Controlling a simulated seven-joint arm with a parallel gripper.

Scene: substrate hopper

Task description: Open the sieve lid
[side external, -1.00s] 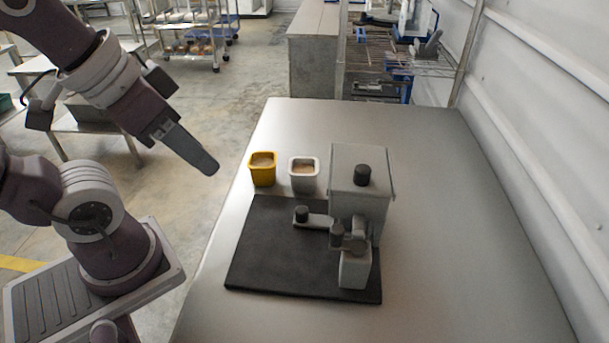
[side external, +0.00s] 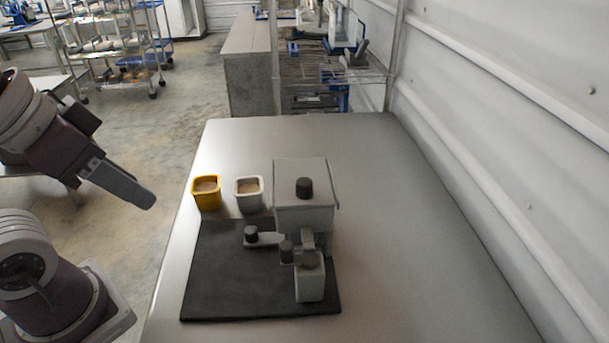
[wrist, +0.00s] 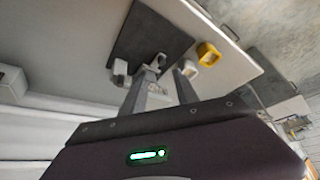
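A grey box-shaped hopper (side external: 303,214) stands at the back right of a dark mat (side external: 215,285). Its flat top lid (side external: 290,172) lies closed and carries a black knob (side external: 304,188). In front are a short arm with a dark knob (side external: 251,234), a second dark knob (side external: 286,252) and a small pale block (side external: 310,287). No part is labelled, so I cannot tell which is the sieve lid. My gripper (side external: 148,201) is left of the table, apart from everything. In the wrist view my gripper (wrist: 164,70) shows two fingers with a gap between them, holding nothing.
A yellow cup (side external: 206,204) and a white cup (side external: 248,205), both with tan contents, stand behind the mat, left of the hopper. The table (side external: 400,220) is clear to the right, up to a ribbed wall (side external: 520,120). Shelving stands beyond its far edge.

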